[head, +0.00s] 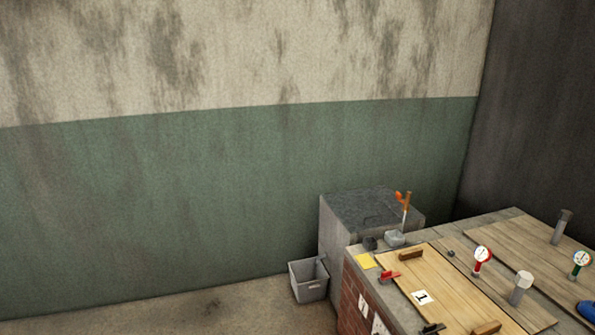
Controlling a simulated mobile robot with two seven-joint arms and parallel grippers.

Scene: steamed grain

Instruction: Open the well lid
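A light wooden lid (455,293) with a white tag marked "1" (422,297) lies flat on top of a brick-sided block at the lower right. It has a wooden handle bar near its back edge (411,255) and another near its front right (487,328). I cannot tell for sure whether this is the well lid. A second, darker plank cover (535,250) lies to its right. Neither of my grippers is in view.
A grey bin (308,281) stands on the floor left of the brick block (358,301). A dark-topped grey block (372,207) stands behind. Gauges (482,257) and grey posts (562,226) rise among the covers. A red-handled item (389,277) lies by the lid. Floor at left is clear.

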